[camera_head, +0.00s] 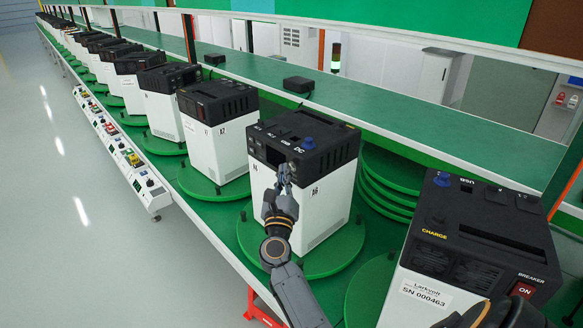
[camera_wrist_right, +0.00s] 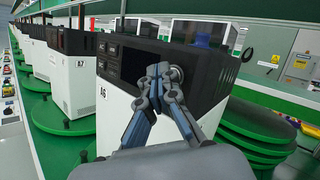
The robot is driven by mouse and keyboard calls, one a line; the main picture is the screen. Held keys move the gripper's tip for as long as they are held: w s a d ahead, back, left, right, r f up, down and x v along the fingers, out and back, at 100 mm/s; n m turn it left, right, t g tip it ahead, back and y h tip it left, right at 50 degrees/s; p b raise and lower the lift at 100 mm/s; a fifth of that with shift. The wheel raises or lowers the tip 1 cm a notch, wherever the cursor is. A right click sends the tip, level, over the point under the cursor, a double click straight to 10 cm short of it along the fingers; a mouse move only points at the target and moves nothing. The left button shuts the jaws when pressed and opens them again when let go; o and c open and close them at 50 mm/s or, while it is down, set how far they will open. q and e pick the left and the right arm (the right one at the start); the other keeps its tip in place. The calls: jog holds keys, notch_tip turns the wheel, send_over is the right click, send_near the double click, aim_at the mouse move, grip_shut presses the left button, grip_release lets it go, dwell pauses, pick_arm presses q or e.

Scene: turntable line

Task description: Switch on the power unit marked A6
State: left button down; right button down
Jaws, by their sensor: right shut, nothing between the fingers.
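The power unit marked A6 (camera_wrist_right: 116,124) has a white body and a black top part. In the head view the same unit (camera_head: 322,208) stands on a green turntable disc (camera_head: 330,258), with a blue knob (camera_head: 308,143) on top. My right gripper (camera_head: 284,176) is shut and empty at the unit's black upper front. In the right wrist view its fingertips (camera_wrist_right: 161,70) come together beside a dark round part (camera_wrist_right: 177,75), partly hidden behind them. I cannot tell whether they touch. My left gripper is out of view.
A unit with a red BREAKER switch (camera_head: 524,290) stands close at the right. Unit A7 (camera_head: 218,148) and several others line up at the left. Stacked green discs (camera_head: 385,188) lie behind A6. A shelf (camera_head: 350,108) runs along the back.

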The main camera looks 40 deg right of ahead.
jog(key=shift+d, duration=0.35)
dwell(0.8)
jog(key=shift+a, duration=0.75)
jog(key=shift+a, duration=0.1)
jog(key=a, duration=0.4)
jog(key=shift+s+a+b, duration=0.2)
jog(key=shift+a+b, duration=0.2)
dwell(0.5)
